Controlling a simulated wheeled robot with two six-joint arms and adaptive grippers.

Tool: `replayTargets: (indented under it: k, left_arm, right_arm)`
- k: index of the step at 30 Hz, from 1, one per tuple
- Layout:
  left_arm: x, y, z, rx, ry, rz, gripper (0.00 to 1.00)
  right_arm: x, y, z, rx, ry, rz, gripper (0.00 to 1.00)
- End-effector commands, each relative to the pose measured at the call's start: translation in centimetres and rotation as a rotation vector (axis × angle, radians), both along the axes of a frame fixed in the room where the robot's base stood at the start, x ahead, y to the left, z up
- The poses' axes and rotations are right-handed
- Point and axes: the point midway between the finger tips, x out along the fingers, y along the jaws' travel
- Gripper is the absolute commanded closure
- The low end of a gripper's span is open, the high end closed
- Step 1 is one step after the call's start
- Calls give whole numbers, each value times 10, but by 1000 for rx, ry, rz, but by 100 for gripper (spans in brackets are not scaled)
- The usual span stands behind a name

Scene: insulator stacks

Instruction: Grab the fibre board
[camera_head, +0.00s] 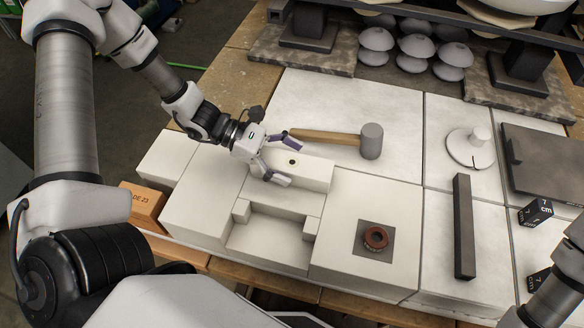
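Several pale, white boards and blocks cover the bench, and none carries a readable label, so I cannot tell for sure which is the fibre board. A white block with a small dark hole (312,173) lies near the middle, behind a U-shaped white recess (270,240). My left gripper (281,158) is open over the left end of this block, one finger on its far side and one on its near side. I cannot tell whether the fingers touch it. My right gripper is out of view; only part of an arm shows at the lower right.
A mallet (371,141) lies behind the gripper. A brown ring (375,238) sits on a small dark plate to the right. A dark bar (463,226), a white disc with a knob (470,150) and a dark slab (548,163) lie further right. Insulator stacks (414,47) stand at the back.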

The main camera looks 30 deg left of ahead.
Motion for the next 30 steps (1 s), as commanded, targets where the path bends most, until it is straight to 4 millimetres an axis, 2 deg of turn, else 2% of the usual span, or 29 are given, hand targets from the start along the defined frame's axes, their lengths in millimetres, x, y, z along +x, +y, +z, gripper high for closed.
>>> replayTargets:
  k: [1, 5, 6, 17, 22, 26, 27, 30]
  left_arm:
    - [0, 0, 0, 0, 0, 0, 30]
    - [0, 0, 0, 0, 0, 0, 76]
    - [0, 0, 0, 0, 0, 0, 78]
    - [0, 0, 3, -1, 0, 0, 79]
    - [0, 0, 19, -2, -3, 0, 79]
    - [1, 0, 40, -3, -4, 1, 79]
    - [-1, -8, 32, 0, 0, -5, 79]
    - [-2, -30, 30, 3, 2, -6, 79]
  right_arm:
    - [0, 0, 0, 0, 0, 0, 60]
    - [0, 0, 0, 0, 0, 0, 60]
    - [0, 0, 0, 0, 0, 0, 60]
    - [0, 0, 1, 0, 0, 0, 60]
    - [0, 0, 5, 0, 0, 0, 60]
    - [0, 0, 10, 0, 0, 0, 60]
    - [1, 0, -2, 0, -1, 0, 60]
    - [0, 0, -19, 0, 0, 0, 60]
